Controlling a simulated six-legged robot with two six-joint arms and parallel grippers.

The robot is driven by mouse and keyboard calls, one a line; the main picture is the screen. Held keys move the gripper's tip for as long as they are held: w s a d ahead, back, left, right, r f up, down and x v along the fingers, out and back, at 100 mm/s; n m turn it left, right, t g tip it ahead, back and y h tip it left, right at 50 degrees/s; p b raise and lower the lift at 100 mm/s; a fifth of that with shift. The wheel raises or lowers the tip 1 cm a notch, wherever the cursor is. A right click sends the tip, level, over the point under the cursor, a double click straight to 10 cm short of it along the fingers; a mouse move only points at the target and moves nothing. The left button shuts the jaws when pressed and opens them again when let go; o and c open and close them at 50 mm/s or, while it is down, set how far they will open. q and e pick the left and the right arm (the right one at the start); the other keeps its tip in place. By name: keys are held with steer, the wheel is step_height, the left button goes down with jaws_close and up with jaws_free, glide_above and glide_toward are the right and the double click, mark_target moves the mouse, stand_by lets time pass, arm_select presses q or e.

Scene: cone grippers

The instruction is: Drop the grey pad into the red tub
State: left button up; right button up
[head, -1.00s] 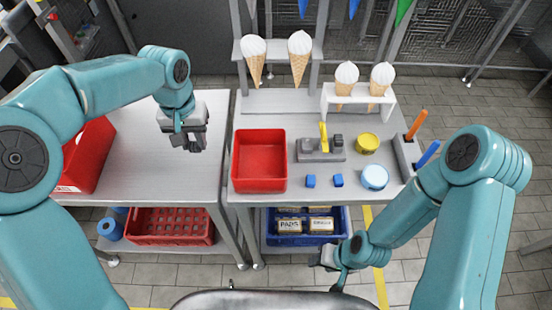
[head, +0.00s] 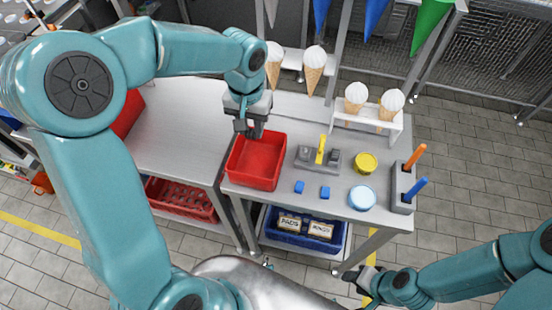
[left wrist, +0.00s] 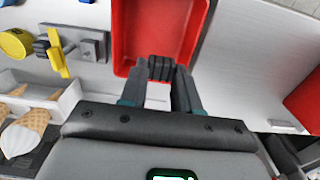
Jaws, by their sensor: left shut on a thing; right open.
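The red tub (head: 257,162) sits on the right-hand table near its left end and looks empty inside. My left gripper (head: 252,132) is above the tub's back edge, pointing down. In the left wrist view the tub (left wrist: 160,30) lies just beyond the fingertips. The gripper is shut on the grey pad (left wrist: 161,68), a small dark piece between the fingertips, mostly hidden by them. My right gripper (head: 364,282) is open, low in front of the table, and looks empty.
Ice cream cones (head: 355,98) stand behind. The left table (head: 180,130) is mostly clear.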

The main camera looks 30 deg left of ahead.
arm_select(q)
steer(key=shift+s+a+f, duration=0.1)
steer(key=shift+a+f, duration=0.1)
steer(key=shift+a, duration=0.1)
step_height(320, 180, down, 6)
steer(key=b, duration=0.4)
steer(key=shift+r+b, duration=0.2)
steer(key=shift+b, duration=0.1)
steer(key=o, duration=0.7)
steer(key=shift+c, duration=0.2)
steer(key=o, duration=0.4)
steer(key=shift+s+a, duration=0.1)
steer(key=shift+a, duration=0.05)
